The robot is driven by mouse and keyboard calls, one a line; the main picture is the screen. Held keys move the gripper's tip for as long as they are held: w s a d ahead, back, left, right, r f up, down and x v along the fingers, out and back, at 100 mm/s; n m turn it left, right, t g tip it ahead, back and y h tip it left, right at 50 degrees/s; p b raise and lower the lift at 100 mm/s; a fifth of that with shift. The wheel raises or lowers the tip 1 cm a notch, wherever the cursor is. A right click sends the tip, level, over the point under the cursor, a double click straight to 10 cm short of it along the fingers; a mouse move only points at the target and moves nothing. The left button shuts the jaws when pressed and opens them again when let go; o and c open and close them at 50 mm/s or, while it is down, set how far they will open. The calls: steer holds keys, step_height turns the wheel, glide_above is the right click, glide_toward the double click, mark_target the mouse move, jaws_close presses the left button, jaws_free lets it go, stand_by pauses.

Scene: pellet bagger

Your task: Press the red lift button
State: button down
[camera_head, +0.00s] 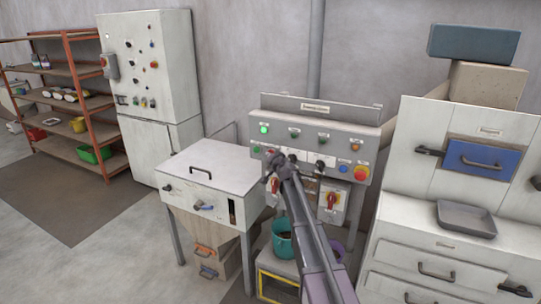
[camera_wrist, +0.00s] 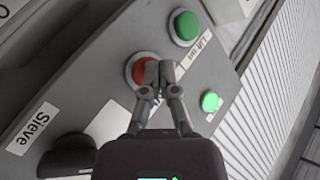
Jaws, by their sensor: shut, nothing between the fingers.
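The red button (camera_wrist: 137,70) is round and sits on the grey control panel (camera_wrist: 105,50) in the wrist view. My gripper (camera_wrist: 159,72) is shut and empty. Its fingertips overlap the right part of the red button and hide it; I cannot tell whether they touch it. A green button (camera_wrist: 186,25) beside it has a label reading "Lift on" (camera_wrist: 203,44).
A lit green lamp (camera_wrist: 211,101) is right of my fingers. A black knob (camera_wrist: 68,155) sits by the "Sieve" label (camera_wrist: 32,128). In the head view a red stop button (camera_head: 361,173) is further right. A white hopper box (camera_head: 213,170) stands left of the panel, a teal bucket (camera_head: 282,240) below.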

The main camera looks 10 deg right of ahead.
stand_by(0.4)
steer(key=shift+s+a, duration=0.4)
steer(key=shift+s, duration=0.15)
steer(key=s+a, duration=0.3)
steer(key=s, duration=0.2)
steer(key=shift+a, duration=0.25)
stand_by(0.6)
steer(key=s+a+f+n+g, duration=0.1)
steer(key=s+f+n+g, duration=0.2)
steer(key=s, duration=0.4)
steer(key=s+a+f+n+g+y, duration=0.1)
steer(key=s+a+f+g, duration=0.15)
steer(key=s+f, duration=0.35)
steer(key=s+f+n+g, duration=0.1)
steer(key=s+f+g, duration=0.15)
steer(key=s, duration=0.55)
steer(key=s+d+f+g+h, duration=0.1)
steer(key=s+g, duration=0.3)
steer(key=s, duration=0.7)
steer(key=s+d+f+g+h, duration=0.2)
steer(key=s+d+f+g, duration=0.1)
steer(key=s, duration=0.7)
steer(key=shift+s+d+f+n+g+h, duration=0.2)
steer(key=shift+s+d+n+g+h, duration=0.15)
steer(key=shift+d+g, duration=0.3)
